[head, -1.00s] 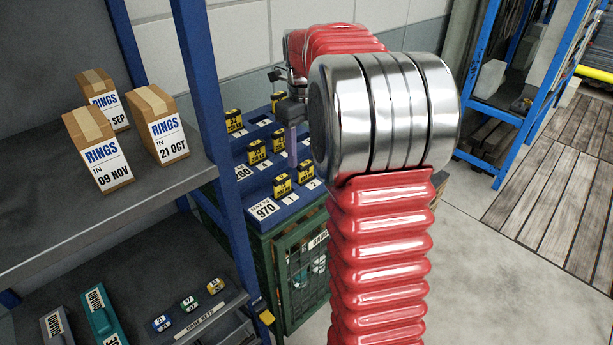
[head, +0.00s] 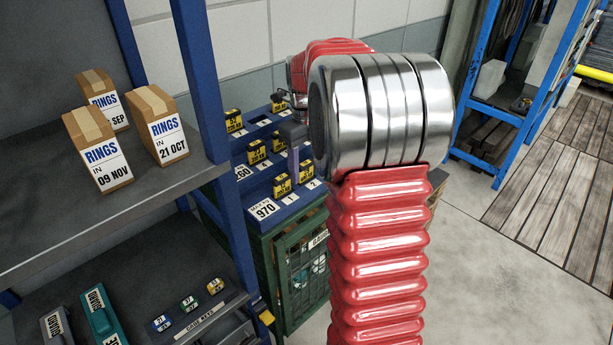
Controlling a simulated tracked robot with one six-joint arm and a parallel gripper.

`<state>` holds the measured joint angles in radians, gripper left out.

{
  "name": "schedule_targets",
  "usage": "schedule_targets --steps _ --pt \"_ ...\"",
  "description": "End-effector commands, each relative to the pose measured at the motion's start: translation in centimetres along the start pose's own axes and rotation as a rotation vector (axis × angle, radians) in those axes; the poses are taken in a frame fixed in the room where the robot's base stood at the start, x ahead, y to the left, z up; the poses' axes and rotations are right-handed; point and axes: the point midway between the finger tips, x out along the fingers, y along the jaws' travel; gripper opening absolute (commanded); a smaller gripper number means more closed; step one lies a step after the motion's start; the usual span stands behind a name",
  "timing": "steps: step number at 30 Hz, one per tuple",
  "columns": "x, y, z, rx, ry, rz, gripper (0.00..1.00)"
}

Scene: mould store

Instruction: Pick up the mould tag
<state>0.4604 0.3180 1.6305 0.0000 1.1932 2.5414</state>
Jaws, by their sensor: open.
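Several yellow-and-black tags stand on a blue stepped rack (head: 262,219) with white number labels; which one is the mould tag I cannot tell. A front-row tag (head: 282,186) is on the lowest step near the "970" label, and another tag (head: 306,172) is to its right. A middle-row tag (head: 256,151) and a back-row tag (head: 233,120) show further left. My gripper (head: 293,172) is open and points down over the rack, close to the front-row tags in the picture. Its fingers show small, and my arm hides the rack's right part.
The rack sits on a green mesh cabinet (head: 263,262). A blue shelf post (head: 205,90) rises left of it. Cardboard "RINGS" boxes (head: 163,125) stand on the upper left shelf; small key tags (head: 189,303) lie below. Floor (head: 480,270) is clear at right.

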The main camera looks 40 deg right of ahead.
Motion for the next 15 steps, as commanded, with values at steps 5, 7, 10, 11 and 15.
schedule_targets --steps 5,7,10,11,15 --pt "-0.03 0.0 0.0 0.0 0.0 0.0 0.5" --pt "-0.03 0.0 0.0 0.0 0.0 0.0 0.49" --pt "-0.03 0.0 0.0 0.0 0.0 0.0 0.42" --pt "-0.03 0.0 0.0 0.0 0.0 0.0 0.39" --pt "-0.04 0.0 0.0 0.0 0.0 0.0 0.3"
